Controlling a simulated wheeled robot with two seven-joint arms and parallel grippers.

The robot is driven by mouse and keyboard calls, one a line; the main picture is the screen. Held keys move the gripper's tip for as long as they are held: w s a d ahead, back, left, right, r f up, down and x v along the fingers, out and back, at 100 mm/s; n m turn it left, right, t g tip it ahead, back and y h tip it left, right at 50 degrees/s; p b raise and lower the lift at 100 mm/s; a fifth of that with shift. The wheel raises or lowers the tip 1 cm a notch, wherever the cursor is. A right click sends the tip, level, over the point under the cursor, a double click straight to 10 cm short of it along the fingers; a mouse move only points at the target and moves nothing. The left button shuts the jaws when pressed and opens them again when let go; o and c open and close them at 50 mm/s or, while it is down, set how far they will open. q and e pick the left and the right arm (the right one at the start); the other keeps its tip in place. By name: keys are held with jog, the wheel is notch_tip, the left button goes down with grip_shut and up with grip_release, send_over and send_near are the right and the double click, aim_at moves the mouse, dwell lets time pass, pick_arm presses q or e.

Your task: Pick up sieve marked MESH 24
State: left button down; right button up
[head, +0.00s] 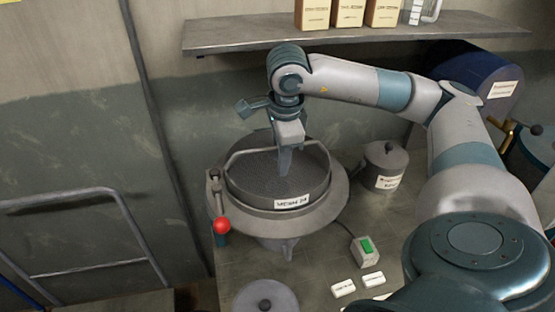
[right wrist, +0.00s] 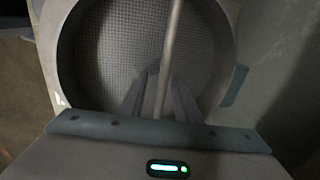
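The round sieve (head: 258,178) with a mesh floor sits in a wide grey ring-shaped stand on the bench. A white label (head: 291,201) on its front seems to read MESH 24. A thin bail handle (head: 243,152) rises over it. My right gripper (head: 285,172) points down over the sieve near the handle. In the right wrist view, the handle rod (right wrist: 173,35) runs between the two fingers (right wrist: 160,82), with the mesh of the sieve (right wrist: 120,45) beyond. The fingers look apart, with a gap beside the rod. My left gripper is not in view.
A lever with a red knob (head: 222,226) stands at the stand's left. A lidded pot (head: 384,168) is to the right. A green-button switch box (head: 365,248) and small white labels (head: 343,289) lie in front. A shelf (head: 350,35) with boxes hangs above.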

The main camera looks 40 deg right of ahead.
grip_shut()
jog(key=shift+r, duration=0.1)
dwell(0.3)
